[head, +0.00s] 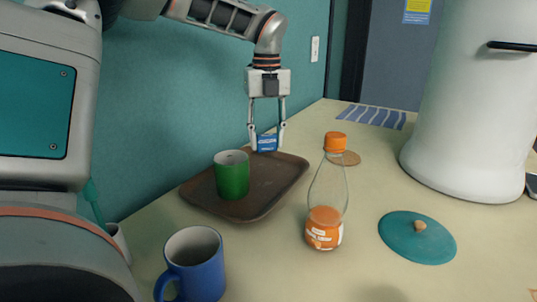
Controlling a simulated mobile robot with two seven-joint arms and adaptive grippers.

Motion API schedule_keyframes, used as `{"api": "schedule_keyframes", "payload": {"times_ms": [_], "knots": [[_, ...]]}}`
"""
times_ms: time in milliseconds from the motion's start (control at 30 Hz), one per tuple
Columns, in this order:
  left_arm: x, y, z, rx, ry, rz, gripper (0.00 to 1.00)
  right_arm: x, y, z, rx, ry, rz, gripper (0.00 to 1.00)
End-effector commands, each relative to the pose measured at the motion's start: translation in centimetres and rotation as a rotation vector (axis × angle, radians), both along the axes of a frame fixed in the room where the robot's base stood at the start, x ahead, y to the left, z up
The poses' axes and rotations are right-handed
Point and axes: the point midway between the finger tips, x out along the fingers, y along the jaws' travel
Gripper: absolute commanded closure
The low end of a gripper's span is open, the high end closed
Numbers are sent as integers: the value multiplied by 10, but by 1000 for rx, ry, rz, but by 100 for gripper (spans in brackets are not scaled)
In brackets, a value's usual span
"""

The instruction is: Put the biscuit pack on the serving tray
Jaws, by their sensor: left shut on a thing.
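The biscuit pack (267,143) is a small blue block with a paler label. My left gripper (267,140) points down and is shut on it, one finger on each side. The brown serving tray (262,208) lies on the table by the teal wall. The pack shows at the tray's far edge; I cannot tell whether it touches the tray or hangs just above it. A green cup (232,177) stands upright on the left part of the tray. My right gripper is not in view.
A bottle with an orange cap (326,215) stands right of the tray. A blue mug (193,265) stands in front. A teal lid (417,238), a round brown coaster (346,158), a striped cloth (371,117) and a large white container (470,110) are to the right.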

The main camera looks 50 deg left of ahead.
Motion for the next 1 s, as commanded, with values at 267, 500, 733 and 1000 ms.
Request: {"api": "schedule_keyframes", "payload": {"times_ms": [267, 500, 733, 1000], "knots": [[0, 0, -34, -2, 2, -1, 78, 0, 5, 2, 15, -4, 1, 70], [0, -1, -43, -1, -3, 0, 78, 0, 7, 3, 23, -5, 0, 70], [0, 0, -46, 0, -1, -1, 78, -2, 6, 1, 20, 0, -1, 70], [0, 0, -46, -1, -2, 0, 47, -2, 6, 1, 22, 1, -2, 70]]}}
